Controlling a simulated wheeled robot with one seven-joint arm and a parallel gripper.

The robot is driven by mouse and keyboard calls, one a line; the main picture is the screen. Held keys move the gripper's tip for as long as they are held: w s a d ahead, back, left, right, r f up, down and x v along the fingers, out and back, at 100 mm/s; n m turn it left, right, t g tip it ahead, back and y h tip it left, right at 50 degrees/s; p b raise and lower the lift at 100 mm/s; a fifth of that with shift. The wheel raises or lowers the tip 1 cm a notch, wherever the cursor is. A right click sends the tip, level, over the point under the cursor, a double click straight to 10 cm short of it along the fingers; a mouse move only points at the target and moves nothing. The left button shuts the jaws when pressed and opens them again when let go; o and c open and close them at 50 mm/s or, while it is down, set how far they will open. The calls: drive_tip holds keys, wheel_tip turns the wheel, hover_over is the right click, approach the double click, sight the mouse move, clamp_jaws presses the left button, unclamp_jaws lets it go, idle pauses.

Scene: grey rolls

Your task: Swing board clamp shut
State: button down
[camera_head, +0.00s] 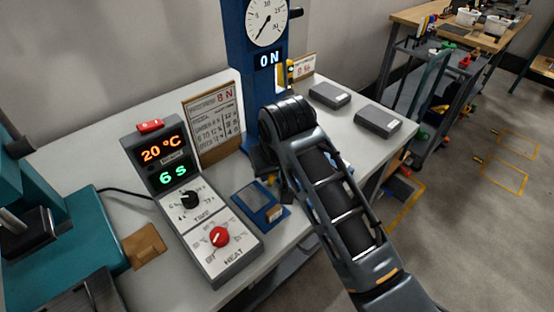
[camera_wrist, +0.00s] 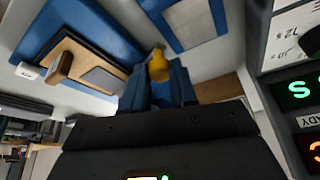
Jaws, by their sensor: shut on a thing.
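In the wrist view my gripper (camera_wrist: 159,71) is shut on a yellow knob (camera_wrist: 158,62), which looks like the clamp's handle. Next to it is a blue fixture (camera_wrist: 113,28) carrying a brown board (camera_wrist: 82,58) with a grey pad. A brown bar (camera_wrist: 61,66) with a pale end lies over the board's edge. How far the clamp is swung cannot be told. In the head view my forearm covers the gripper and most of the fixture.
A control box (camera_head: 190,215) reads 20 °C and 6 s. A blue frame with a grey window (camera_head: 259,204) lies beside it. A blue press column (camera_head: 240,90) with a gauge reads 0 N. Two grey boxes (camera_head: 329,95) (camera_head: 378,121) sit at the table's right.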

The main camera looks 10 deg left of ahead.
drive_tip(key=shift+w+a+m+p, duration=0.15)
drive_tip(key=shift+a+m+p, duration=0.45)
drive_tip(key=shift+m, duration=0.3)
drive_tip(key=shift+d+h, duration=0.1)
drive_tip(key=shift+h, duration=0.2)
drive_tip(key=c, duration=0.9)
unclamp_jaws()
drive_tip(key=v, duration=0.7)
drive_tip(key=shift+s+r, duration=0.25)
drive_tip(key=shift+r, duration=0.05)
